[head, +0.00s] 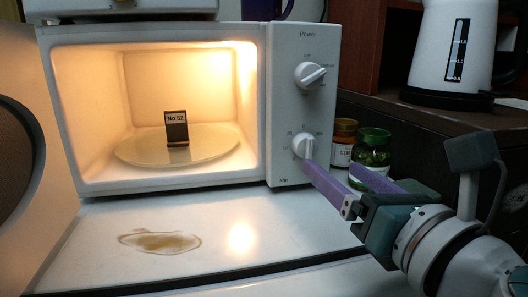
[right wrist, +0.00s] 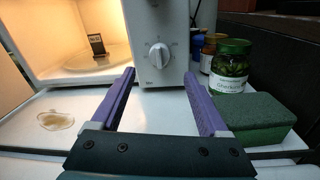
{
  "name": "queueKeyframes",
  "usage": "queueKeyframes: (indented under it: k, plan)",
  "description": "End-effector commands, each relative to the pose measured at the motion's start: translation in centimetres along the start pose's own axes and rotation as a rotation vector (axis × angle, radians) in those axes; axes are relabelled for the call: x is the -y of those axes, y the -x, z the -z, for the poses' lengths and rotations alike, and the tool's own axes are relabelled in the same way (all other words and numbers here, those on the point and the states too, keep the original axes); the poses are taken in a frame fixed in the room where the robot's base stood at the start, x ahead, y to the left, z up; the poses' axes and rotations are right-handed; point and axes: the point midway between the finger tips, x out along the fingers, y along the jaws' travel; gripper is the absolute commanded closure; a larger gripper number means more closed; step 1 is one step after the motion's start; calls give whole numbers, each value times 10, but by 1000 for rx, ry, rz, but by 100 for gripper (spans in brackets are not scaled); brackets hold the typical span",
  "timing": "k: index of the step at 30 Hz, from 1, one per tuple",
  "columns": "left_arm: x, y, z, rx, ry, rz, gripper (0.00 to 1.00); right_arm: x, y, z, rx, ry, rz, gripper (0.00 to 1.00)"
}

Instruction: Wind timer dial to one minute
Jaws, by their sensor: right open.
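The timer dial (head: 303,146) is the lower white knob on the microwave's front panel, below a similar power knob (head: 309,75). It also shows in the right wrist view (right wrist: 159,56), upright and centred between the finger lines. My right gripper (head: 329,164) is open and empty. Its two purple fingers point at the panel, one to each side of the dial in the right wrist view (right wrist: 160,73). One fingertip overlaps the dial's lower edge in the head view; I cannot tell whether it touches. My left gripper is out of view.
The microwave (head: 150,192) has its door (head: 40,120) open at the left and its inside lit. A black "No 52" card (head: 176,128) stands on the glass plate (head: 215,143). Jars (head: 371,152) and a green sponge (right wrist: 250,118) are at the right. A brown spill (head: 160,242) marks the counter.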

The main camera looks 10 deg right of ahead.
Motion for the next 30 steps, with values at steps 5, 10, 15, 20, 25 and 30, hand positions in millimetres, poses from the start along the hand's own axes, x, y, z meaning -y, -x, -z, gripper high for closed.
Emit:
queueKeyframes:
  k: [5,10,15,20,25,30]
  plan:
    - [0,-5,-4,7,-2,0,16,0,-36,-1,5,-1,1,22]
    - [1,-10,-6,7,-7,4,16,0,-63,0,3,-3,0,22]
    - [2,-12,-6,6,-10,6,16,0,-77,0,1,-3,0,22]
    - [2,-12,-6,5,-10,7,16,0,-80,0,0,-3,0,22]
    - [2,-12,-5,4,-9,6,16,0,-80,0,0,-3,0,24]
    - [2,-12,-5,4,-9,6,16,0,-79,0,0,-3,1,43]
